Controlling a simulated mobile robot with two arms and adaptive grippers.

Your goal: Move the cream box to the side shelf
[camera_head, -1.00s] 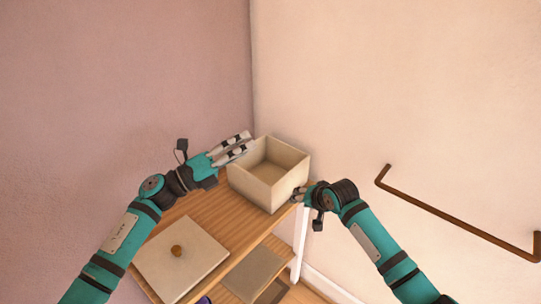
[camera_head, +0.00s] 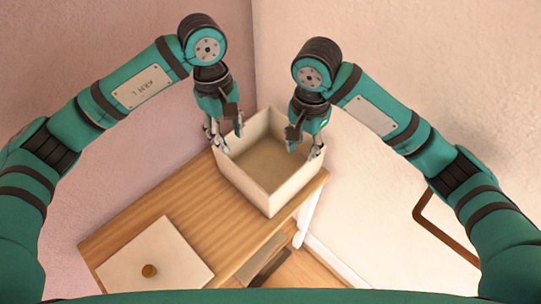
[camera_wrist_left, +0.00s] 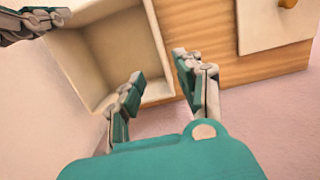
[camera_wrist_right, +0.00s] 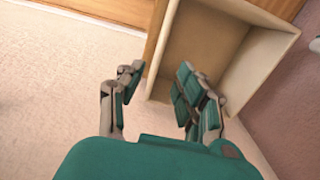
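The cream box (camera_head: 246,187), open-topped and empty, stands at the far end of the wooden shelf unit (camera_head: 165,205), by the wall corner. My left gripper (camera_head: 226,138) points down at the box's left wall. In the left wrist view its fingers (camera_wrist_left: 160,82) are apart, one over the inside and one outside the wall. My right gripper (camera_head: 305,146) points down at the right wall. In the right wrist view its fingers (camera_wrist_right: 158,85) are apart on either side of the box wall (camera_wrist_right: 158,88). Whether any finger touches the box is unclear.
A flat cream lid with a round knob (camera_head: 155,260) lies on the shelf top, left of the box. A brown rail (camera_head: 440,231) is mounted on the right wall. The shelf top between lid and box is clear.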

